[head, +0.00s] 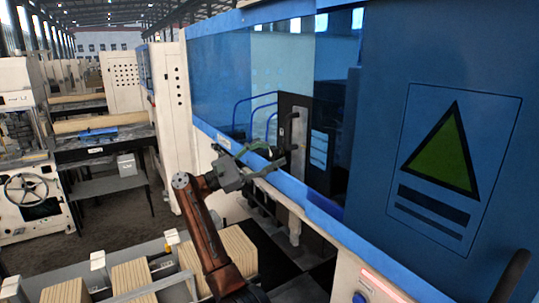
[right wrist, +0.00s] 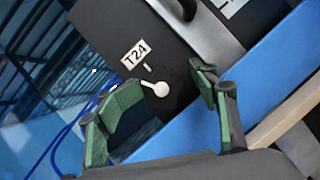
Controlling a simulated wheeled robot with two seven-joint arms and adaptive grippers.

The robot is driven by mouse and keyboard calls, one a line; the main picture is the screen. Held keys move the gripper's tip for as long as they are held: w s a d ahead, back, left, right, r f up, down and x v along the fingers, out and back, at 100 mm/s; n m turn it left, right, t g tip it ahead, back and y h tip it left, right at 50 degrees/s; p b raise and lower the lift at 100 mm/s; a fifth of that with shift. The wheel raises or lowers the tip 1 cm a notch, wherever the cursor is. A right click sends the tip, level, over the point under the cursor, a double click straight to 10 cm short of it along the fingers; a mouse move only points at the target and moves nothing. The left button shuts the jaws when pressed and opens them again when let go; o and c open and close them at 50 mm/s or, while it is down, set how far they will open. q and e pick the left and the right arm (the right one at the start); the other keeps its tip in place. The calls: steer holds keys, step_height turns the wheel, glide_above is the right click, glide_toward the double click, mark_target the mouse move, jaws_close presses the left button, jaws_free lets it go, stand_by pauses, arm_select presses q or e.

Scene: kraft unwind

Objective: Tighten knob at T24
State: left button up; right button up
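The label T24 (right wrist: 135,54) is on a dark panel (right wrist: 125,22) in the right wrist view. Just below it is a pale round knob (right wrist: 161,89) with a short stem. My right gripper (right wrist: 161,82) is open, with one green-padded finger on each side of the knob in the picture. I cannot tell how far the fingertips are from the panel. In the head view my right gripper (head: 275,153) reaches over the machine's blue rail toward the dark panel (head: 290,115). The knob cannot be made out there. My left gripper is not in view.
A blue rail (right wrist: 190,140) runs close under the right gripper. Blue glass (head: 222,85) and a blue door with a green triangle (head: 442,155) flank the opening. Trays of tan blocks (head: 130,277) stand below.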

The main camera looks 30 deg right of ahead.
steer(key=v, duration=0.7)
steer(key=shift+a, duration=0.15)
steer(key=shift+w+a+f, duration=0.1)
steer(key=shift+a, duration=0.05)
